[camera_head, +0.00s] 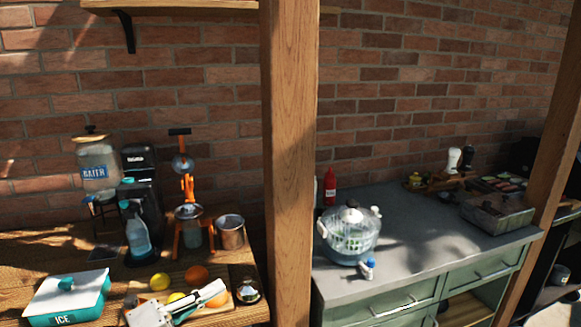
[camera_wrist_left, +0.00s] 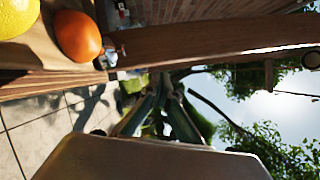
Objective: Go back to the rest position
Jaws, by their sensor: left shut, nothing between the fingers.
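My left gripper (camera_head: 212,293) is at the bottom of the head view, over the front of the wooden table (camera_head: 30,250). It is shut and empty, close to the oranges and lemons. In the left wrist view, an orange (camera_wrist_left: 78,36) and part of a lemon (camera_wrist_left: 18,15) show at the upper left, beside the table's edge. A pale part of my own wrist fills the bottom of that view. My right gripper is in neither view.
A teal ICE box (camera_head: 65,297), a spray bottle (camera_head: 137,232), an orange-framed press (camera_head: 188,195) and a metal pot (camera_head: 231,232) stand around the fruit. A wooden post (camera_head: 290,150) rises just right of the table. Beyond it, a grey counter (camera_head: 420,245) carries a clear bowl (camera_head: 350,240).

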